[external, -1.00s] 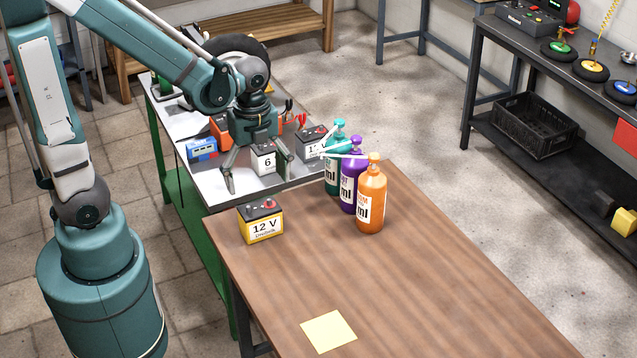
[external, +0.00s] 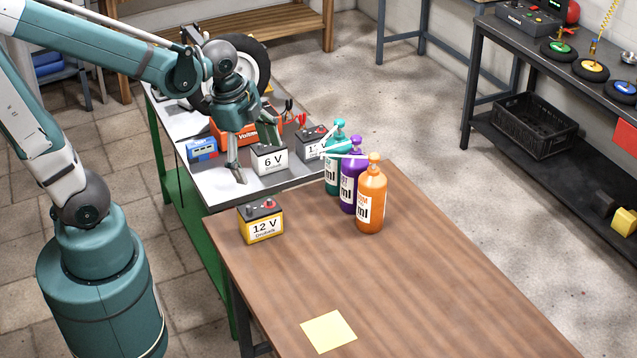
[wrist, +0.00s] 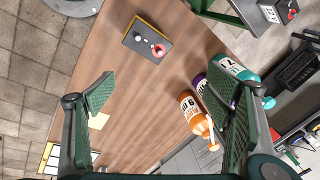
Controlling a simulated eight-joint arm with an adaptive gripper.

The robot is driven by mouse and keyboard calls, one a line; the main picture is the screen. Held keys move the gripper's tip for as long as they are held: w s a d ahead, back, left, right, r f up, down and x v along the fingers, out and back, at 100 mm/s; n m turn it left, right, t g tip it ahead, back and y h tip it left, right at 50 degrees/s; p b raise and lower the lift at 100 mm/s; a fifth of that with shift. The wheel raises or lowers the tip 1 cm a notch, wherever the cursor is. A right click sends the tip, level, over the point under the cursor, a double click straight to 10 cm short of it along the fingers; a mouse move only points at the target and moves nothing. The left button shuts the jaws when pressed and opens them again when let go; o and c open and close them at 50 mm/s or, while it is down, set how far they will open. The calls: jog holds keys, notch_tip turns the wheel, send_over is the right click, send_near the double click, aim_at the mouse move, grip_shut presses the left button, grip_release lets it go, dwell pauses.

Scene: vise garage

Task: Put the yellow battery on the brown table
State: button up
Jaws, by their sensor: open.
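In the wrist view the battery (wrist: 148,42) shows from above, with a red and a pale terminal, beyond my fingertips. My gripper (external: 253,158) is open and empty above the grey-topped bench, behind the battery and apart from it. In the wrist view its two fingers (wrist: 168,100) are spread wide with nothing between them.
Teal, purple (external: 351,185) and orange (external: 371,200) bottles stand at the table's back edge. A white 6 V battery (external: 269,158) is close to my gripper on the bench (external: 204,175). A yellow note (external: 328,331) lies on the table; the table's middle is clear.

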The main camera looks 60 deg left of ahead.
jog(key=s+d+r+n+t, duration=0.1)
jog(key=s+r+n+t, duration=0.2)
jog(key=r+n, duration=0.6)
jog(key=shift+r+n+t, duration=0.3)
jog(key=shift+n+t, duration=0.4)
jog(key=shift+n, duration=0.3)
